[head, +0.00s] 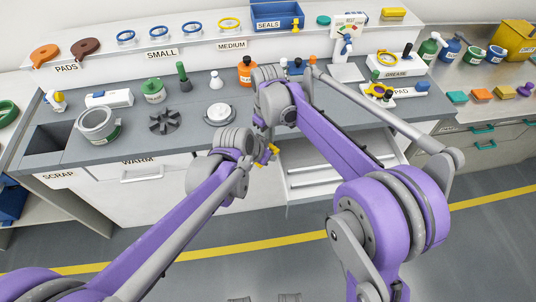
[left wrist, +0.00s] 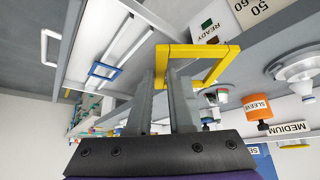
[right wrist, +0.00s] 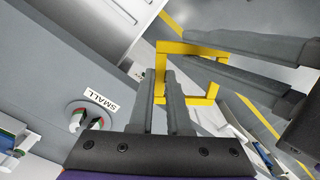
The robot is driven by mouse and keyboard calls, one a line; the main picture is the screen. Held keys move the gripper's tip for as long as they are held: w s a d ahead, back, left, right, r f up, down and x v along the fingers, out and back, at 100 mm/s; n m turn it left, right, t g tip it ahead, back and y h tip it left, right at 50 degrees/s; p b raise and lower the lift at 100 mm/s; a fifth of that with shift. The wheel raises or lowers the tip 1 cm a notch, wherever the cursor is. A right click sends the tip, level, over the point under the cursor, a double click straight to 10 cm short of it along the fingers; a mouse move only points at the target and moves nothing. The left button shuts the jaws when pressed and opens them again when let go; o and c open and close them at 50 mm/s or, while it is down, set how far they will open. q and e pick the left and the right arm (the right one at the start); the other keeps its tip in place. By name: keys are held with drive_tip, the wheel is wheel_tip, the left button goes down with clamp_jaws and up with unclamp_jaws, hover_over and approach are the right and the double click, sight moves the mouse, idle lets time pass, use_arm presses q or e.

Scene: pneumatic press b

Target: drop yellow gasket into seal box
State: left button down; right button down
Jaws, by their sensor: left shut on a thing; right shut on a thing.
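The yellow gasket (left wrist: 229,66) is a thin square frame. In the left wrist view it stands at the tips of my left gripper (left wrist: 170,80), which is shut on it. In the right wrist view my right gripper (right wrist: 163,82) is shut on one side of the gasket (right wrist: 193,48), while the left gripper's fingers reach it from the right. In the head view only bits of the gasket (head: 273,149) show between the two wrists, in front of the counter; the fingertips are mostly hidden. The blue seal box (head: 290,10), labelled SEALS, stands on the back shelf, at top centre.
An open drawer (head: 310,182) lies below the grippers; a blue square frame (left wrist: 105,72) shows in the left wrist view. An orange bottle (head: 246,72), a white press-like stand (head: 346,70) and small bottles stand on the counter (head: 205,140) behind the arms. Blue rings line the shelf.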

drive_tip(key=shift+w+a, duration=0.1)
drive_tip(key=shift+w, duration=0.05)
drive_tip(key=c, duration=0.8)
unclamp_jaws()
drive_tip(key=shift+c, duration=0.2)
drive_tip(key=shift+o, duration=0.3)
